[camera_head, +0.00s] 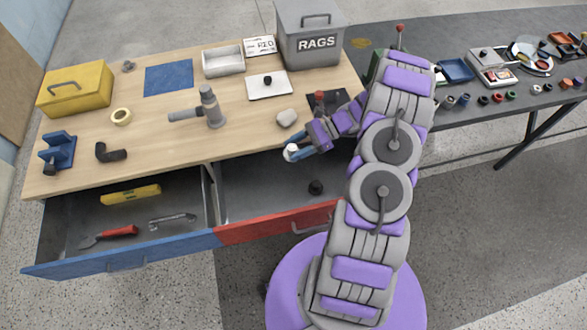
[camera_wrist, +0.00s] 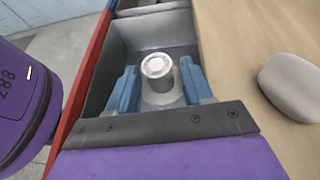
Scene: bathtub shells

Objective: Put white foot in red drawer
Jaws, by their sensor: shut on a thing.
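The white foot (camera_head: 290,152) is a small whitish round-topped piece at the tip of my gripper (camera_head: 299,153). In the wrist view the white foot (camera_wrist: 158,68) stands between the two blue fingers of my gripper (camera_wrist: 162,88), which is shut on it. The red drawer (camera_head: 275,226) is open, with a grey inside and a red front. The foot is over the back part of this drawer, close to the bench edge. In the wrist view the red drawer (camera_wrist: 88,72) lies beyond the fingers. The foot's lower part is partly hidden.
A black knob-like piece (camera_head: 316,187) lies in the red drawer. The open blue drawer (camera_head: 140,252) holds a yellow level (camera_head: 131,194), a red-handled tool (camera_head: 112,235) and a handle. A pale stone-like lump (camera_head: 287,118) sits on the bench near my gripper.

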